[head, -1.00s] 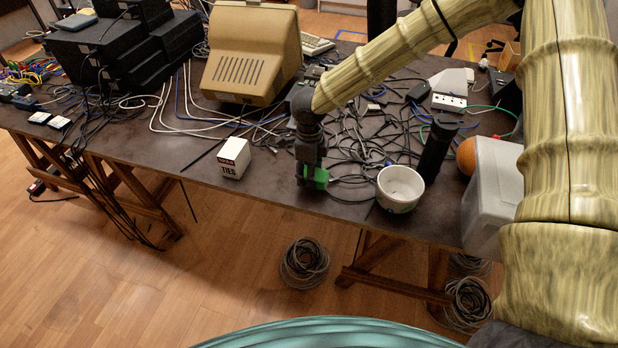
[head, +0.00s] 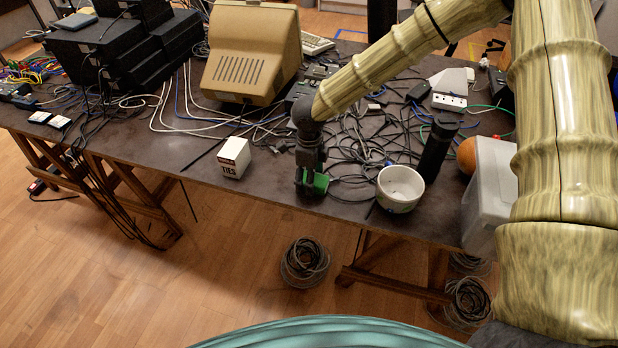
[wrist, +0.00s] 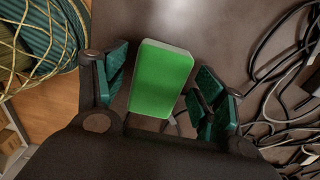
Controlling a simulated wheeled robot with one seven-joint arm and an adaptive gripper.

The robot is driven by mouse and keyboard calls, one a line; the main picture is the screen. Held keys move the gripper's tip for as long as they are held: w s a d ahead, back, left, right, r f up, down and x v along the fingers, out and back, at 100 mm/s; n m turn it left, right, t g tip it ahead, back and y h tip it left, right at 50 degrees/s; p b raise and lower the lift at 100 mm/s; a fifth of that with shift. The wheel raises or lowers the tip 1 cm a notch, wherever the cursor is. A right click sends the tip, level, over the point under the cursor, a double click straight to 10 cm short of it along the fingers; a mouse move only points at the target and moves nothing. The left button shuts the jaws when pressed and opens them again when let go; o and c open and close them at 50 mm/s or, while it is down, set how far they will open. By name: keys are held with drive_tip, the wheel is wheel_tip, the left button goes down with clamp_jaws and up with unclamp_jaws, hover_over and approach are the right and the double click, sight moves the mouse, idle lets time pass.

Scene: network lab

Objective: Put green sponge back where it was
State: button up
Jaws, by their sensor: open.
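The green sponge (wrist: 161,80) is on the dark table (head: 265,183) near its front edge. In the wrist view it lies between the spread fingers of my gripper (wrist: 160,92), with a gap to the finger on each side. In the head view my gripper (head: 311,184) points down at the table, and part of the sponge (head: 320,182) shows at its right side. The gripper is open. It hides the rest of the sponge there.
A white TIES box (head: 234,158) stands left of my gripper. A white bowl (head: 400,188) and a black cylinder (head: 437,150) stand to the right. Loose black cables (head: 350,150) lie behind. A clear plastic bin (head: 490,190) is at the right edge.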

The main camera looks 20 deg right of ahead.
wheel_tip(320, 180, up, 12)
drive_tip(key=shift+f, duration=0.25)
idle(0.6)
